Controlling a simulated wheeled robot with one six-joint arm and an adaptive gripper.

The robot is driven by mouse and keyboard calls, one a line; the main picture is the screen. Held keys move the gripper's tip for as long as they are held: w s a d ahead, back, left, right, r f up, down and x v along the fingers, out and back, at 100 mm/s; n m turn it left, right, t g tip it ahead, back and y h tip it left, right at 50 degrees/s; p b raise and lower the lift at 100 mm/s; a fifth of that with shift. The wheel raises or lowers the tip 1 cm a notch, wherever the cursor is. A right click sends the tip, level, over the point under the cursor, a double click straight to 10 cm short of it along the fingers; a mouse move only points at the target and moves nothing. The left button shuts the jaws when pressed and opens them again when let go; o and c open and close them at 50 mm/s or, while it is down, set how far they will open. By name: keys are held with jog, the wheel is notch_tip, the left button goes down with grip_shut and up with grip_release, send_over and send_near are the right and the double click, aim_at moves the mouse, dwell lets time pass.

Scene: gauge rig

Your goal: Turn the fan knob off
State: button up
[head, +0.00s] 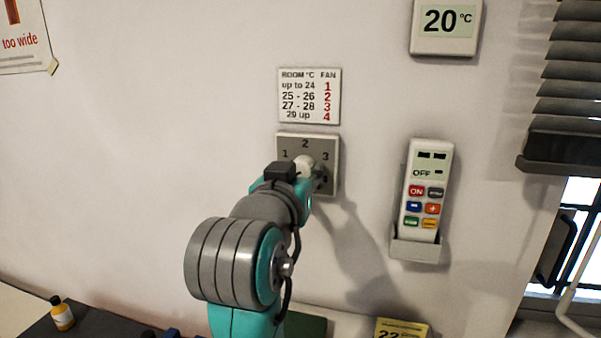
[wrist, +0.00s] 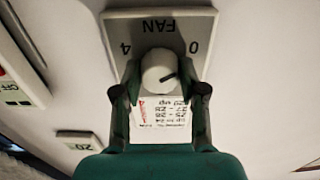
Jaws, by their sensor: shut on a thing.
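The fan knob (wrist: 159,71) is round and white with a short dark mark. It sits on the grey fan dial plate (wrist: 185,20), seen upside down in the wrist view. The mark points to the right there, below the 0; 4 is at the upper left. My gripper (wrist: 161,84) is shut on the knob, one finger on each side. In the head view, the plate (head: 330,143) shows 1, 2, 3 and part of 4. My wrist hides its lower left, and only the top of the knob (head: 304,161) shows.
A chart (head: 309,96) above the plate pairs room temperatures with fan numbers. A display (head: 447,25) reads 20 °C. A remote (head: 427,190) sits in a wall holder to the right. A window blind (head: 573,75) is at far right. A small yellow bottle (head: 62,314) stands at lower left.

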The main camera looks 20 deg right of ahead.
jog(key=o, duration=1.1)
jog(key=shift+o, duration=0.2)
jog(key=shift+a, duration=0.1)
jog(key=v, duration=1.2)
